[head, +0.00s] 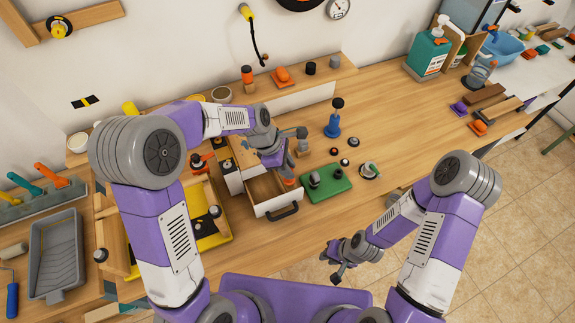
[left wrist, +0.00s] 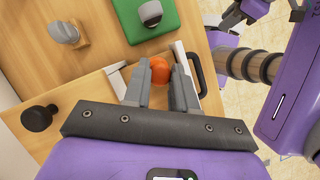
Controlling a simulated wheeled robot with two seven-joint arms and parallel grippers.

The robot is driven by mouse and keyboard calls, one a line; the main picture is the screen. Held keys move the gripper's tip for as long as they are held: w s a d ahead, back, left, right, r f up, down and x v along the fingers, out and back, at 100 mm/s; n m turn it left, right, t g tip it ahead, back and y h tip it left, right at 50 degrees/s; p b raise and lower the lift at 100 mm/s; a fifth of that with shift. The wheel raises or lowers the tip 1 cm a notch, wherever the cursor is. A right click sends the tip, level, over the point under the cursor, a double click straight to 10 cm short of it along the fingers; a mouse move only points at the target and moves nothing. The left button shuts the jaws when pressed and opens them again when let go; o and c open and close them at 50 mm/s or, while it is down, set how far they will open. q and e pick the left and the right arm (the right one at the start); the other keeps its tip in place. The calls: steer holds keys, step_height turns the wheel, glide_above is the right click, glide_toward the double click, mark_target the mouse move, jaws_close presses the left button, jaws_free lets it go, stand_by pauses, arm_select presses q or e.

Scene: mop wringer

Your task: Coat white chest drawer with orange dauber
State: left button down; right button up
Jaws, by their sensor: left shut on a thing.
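The white chest (head: 231,178) stands on the wooden bench, left of my left gripper. Its drawer (head: 263,205) is pulled out towards me, with a wooden inside, white front and dark handle (head: 284,211). My left gripper (head: 284,176) is shut on the orange dauber (head: 289,182), low at the right side of the drawer. In the left wrist view the dauber's rounded orange end (left wrist: 159,70) shows between the fingertips, near the white drawer front (left wrist: 184,62). I cannot tell whether it touches the drawer. My right gripper (head: 329,267) is empty with fingers apart, off the bench's front edge.
A green pad (head: 326,187) with grey-topped pieces lies right of the drawer. A blue tool (head: 333,124) stands behind it, with several small round pieces nearby. A yellow tray (head: 213,235) lies left of the drawer.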

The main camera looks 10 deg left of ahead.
arm_select(q)
steer(key=shift+f, duration=0.15)
steer(key=shift+w, duration=0.1)
steer(key=shift+w+a+p, duration=0.45)
steer(key=shift+w+a, duration=0.05)
steer(key=shift+w, duration=0.2)
steer(key=shift+w+a, duration=0.45)
steer(key=shift+w, duration=0.2)
steer(key=shift+w+a+p, duration=0.1)
steer(key=shift+w+p, duration=0.05)
steer(key=shift+p, duration=0.15)
steer(key=shift+r+p, duration=0.25)
steer(key=shift+p, duration=0.1)
steer(key=shift+s+d+f, duration=0.15)
steer(key=shift+s+d, duration=0.25)
steer(key=shift+s, duration=0.3)
steer(key=shift+s+d+f, duration=0.15)
steer(key=shift+s+d, duration=0.45)
steer(key=shift+s, duration=0.3)
